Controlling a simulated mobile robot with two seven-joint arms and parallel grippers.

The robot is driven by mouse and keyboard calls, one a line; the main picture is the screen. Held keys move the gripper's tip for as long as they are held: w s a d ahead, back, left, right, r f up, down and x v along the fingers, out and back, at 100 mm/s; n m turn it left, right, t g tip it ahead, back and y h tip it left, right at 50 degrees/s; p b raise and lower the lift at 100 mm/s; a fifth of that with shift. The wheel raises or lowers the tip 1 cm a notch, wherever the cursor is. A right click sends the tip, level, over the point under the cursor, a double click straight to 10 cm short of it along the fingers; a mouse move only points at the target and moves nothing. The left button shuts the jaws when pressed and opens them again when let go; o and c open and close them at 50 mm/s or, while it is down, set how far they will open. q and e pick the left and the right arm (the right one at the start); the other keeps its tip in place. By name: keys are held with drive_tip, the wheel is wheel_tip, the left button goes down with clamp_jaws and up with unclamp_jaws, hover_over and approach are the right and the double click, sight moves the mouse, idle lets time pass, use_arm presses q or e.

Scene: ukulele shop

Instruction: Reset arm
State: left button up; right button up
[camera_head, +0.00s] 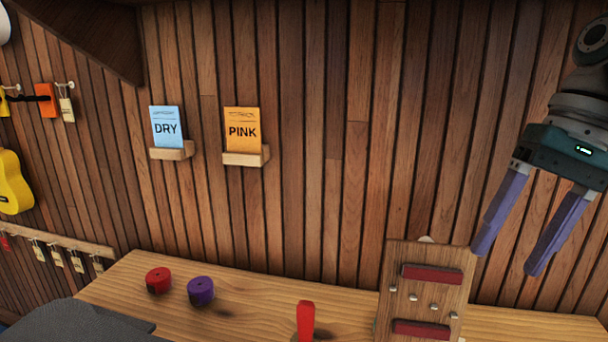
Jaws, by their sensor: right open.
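My right gripper (507,247) hangs at the upper right with its two purple fingers pointing down and left. The fingers are spread apart with nothing between them. It is beside and above a wooden board (395,285) that has red bars and several metal pegs on it. My left gripper does not show in this view.
The wooden bench (250,288) holds a red round piece (158,280), a purple round piece (201,291) and an upright red object (306,321). A blue DRY card (166,127) and an orange PINK card (242,131) stand on wall holders. A yellow ukulele (14,184) hangs at left.

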drive_tip(key=s+a+f+n+t+h+b, duration=0.1)
drive_tip(key=s+a+f+n+b, duration=0.1)
drive_tip(key=s+f, duration=0.6)
drive_tip(key=s+a+f+n+t+h+b, duration=0.1)
drive_tip(key=s+a+f+n+b, duration=0.2)
drive_tip(key=f, duration=0.8)
drive_tip(key=s+t+h+b, duration=0.2)
drive_tip(key=s+b, duration=0.1)
drive_tip(key=s, duration=1.1)
wheel_tip(320, 180, up, 38)
drive_tip(key=p, duration=3.8)
drive_tip(key=shift+d+r+m, duration=0.25)
drive_tip(key=shift+m, duration=0.15)
